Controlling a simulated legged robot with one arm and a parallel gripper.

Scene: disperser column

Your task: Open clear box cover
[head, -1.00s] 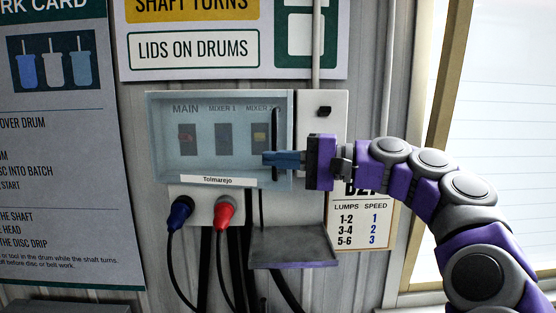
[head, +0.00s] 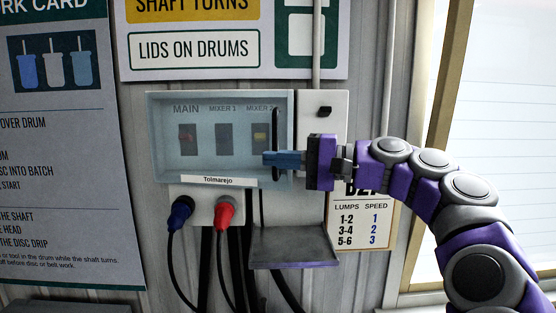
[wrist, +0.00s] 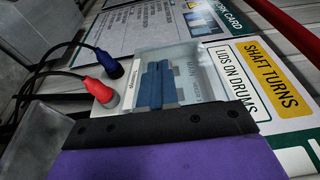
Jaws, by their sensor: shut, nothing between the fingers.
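The clear box cover (head: 205,165) appears closed over the front of a pale blue switch box on the wall. A black upright handle bar (head: 276,125) is at its right side. Behind it are switches marked MAIN (head: 188,140), MIXER 1 (head: 224,138) and MIXER 2 (head: 260,138). My gripper (head: 268,158) comes from the right, its blue fingers shut and empty. Its fingertips overlap the handle's lower part in the head view; I cannot tell whether they touch it. In the wrist view, the shut fingers (wrist: 157,85) lie in front of the cover (wrist: 200,70).
Blue (head: 180,211) and red (head: 224,211) plugs with hanging cables are below the box. A small grey shelf (head: 293,247) projects beneath my gripper. A grey housing (head: 325,108) adjoins the box on the right. A speed chart (head: 362,220) hangs behind my arm.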

